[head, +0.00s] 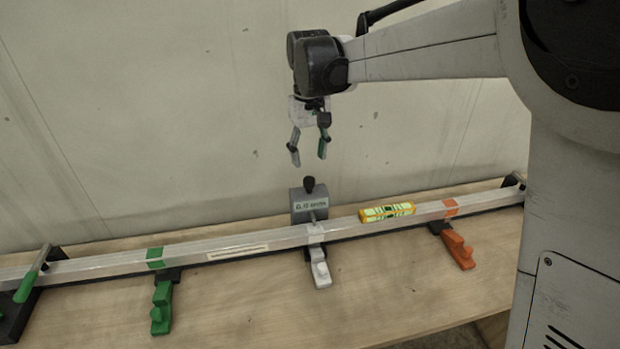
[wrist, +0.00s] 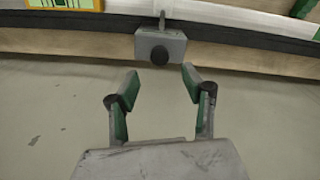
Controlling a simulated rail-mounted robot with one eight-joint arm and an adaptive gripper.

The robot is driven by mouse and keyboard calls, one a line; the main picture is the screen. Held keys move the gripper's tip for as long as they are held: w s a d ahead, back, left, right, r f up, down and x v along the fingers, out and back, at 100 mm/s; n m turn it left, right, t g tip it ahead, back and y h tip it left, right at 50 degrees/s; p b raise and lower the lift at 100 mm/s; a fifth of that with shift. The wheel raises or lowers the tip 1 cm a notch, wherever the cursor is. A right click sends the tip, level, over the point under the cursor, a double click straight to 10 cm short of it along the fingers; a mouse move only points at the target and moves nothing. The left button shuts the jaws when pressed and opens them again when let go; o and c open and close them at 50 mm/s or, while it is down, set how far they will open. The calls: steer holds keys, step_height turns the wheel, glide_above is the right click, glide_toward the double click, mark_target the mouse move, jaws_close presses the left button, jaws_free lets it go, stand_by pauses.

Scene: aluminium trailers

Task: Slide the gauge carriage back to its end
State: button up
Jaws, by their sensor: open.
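The gauge carriage (head: 310,205) is a grey block with a black knob on top and a small label on its front. It sits on the long aluminium rail (head: 200,247) near the middle, above a white stepped stop. In the wrist view the carriage (wrist: 161,46) is at the top centre, with its black knob towards me. My gripper (head: 308,160) is open and empty. It hangs above the carriage, apart from the knob. In the wrist view the open fingers (wrist: 160,82) point towards the carriage, one on each side of the knob's line.
A green stop (head: 162,305) stands left of the carriage and an orange stop (head: 458,247) right. A yellow-green level (head: 387,212) lies on the rail between carriage and orange mark. A green-handled clamp (head: 30,280) is at the left end. A pale wall (head: 150,100) rises behind the bench.

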mark_target(309, 179)
step_height(309, 179, down, 9)
steer(key=shift+r, duration=0.1)
stand_by(0.4)
jaws_close()
